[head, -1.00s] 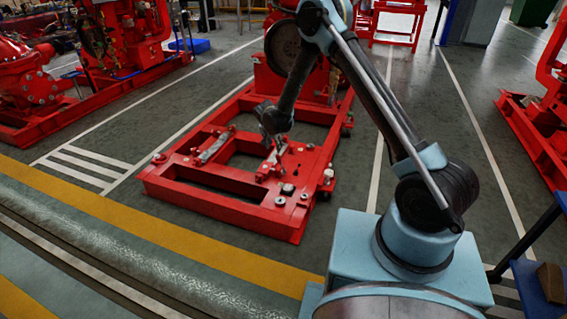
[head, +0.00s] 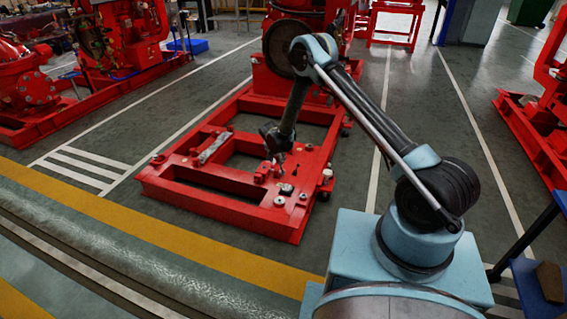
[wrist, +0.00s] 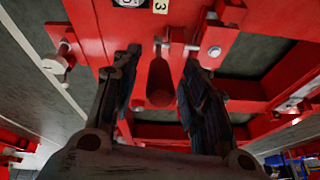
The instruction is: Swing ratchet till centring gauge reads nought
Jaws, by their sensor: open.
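My gripper (head: 278,160) is low over the front part of a red base frame (head: 215,204). In the wrist view my gripper (wrist: 160,85) is open, with one dark finger on each side. A dark red, tapered handle-like piece (wrist: 160,84) shows between the fingers. It may be the ratchet's handle; I cannot tell whether the fingers touch it. A small grey pin or bolt piece (wrist: 163,45) shows just beyond it. A round white face with a dark mark (wrist: 129,2) is cut off at the top edge; I cannot tell if it is the gauge, and no reading is legible.
A yellow tag marked 3 (wrist: 160,5) is on the red metal. A bolt head (wrist: 214,51) sticks out right of the fingers. A grey metal bar (head: 214,148) lies on the frame's left side. A large wheel (head: 289,48) stands behind. Grey floor surrounds the frame.

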